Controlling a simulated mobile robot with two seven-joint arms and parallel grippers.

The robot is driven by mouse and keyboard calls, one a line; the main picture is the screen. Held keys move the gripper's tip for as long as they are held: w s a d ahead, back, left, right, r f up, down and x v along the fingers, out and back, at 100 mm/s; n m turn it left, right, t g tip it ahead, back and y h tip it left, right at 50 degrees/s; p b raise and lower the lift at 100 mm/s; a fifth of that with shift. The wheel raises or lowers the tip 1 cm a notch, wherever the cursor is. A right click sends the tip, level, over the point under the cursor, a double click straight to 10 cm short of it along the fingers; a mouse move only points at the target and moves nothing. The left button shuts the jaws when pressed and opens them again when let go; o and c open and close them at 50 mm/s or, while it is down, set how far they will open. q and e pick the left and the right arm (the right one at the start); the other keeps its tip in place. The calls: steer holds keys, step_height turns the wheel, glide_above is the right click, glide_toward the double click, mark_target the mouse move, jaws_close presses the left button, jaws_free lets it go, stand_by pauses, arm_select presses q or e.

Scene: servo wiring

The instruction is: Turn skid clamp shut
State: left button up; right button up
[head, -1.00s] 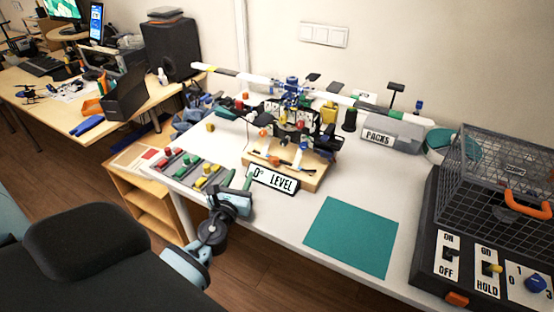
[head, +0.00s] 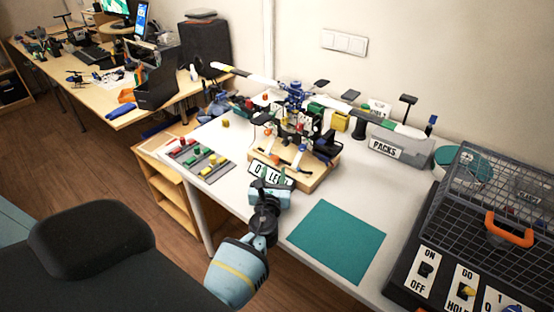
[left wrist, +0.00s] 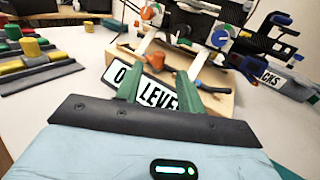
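A model helicopter (head: 296,95) stands on a wooden base (head: 313,178) with a "0° LEVEL" sign on its front. In the left wrist view the base (left wrist: 217,103) carries an orange clamp piece (left wrist: 155,57) and a dark lever with a blue end (left wrist: 213,88). Which of these is the skid clamp I cannot tell for sure. My left gripper (head: 272,177) is at the sign, in front of the base. Its green fingers (left wrist: 160,90) are apart with nothing between them, and they partly cover the sign. My right gripper is not in view.
A rack of coloured knobs (head: 199,159) lies left of the base. A teal mat (head: 337,241) lies on the clear table front. A grey PACKS box (head: 400,148) stands at the back right. A wire cage (head: 495,200) and a switch panel (head: 425,272) are at the right.

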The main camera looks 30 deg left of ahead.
mark_target(275, 160)
arm_select(q)
steer(key=shift+w, duration=0.1)
steer(key=shift+w+a, duration=0.1)
steer(key=shift+a, duration=0.05)
steer(key=b+x, duration=0.1)
steer(key=x, duration=0.4)
steer(key=shift+w+a+f, duration=0.15)
steer(key=shift+w, duration=0.05)
steer(key=shift+b+x, duration=0.35)
steer(key=shift+x, duration=0.65)
steer(key=shift+c, duration=0.2)
jaws_close()
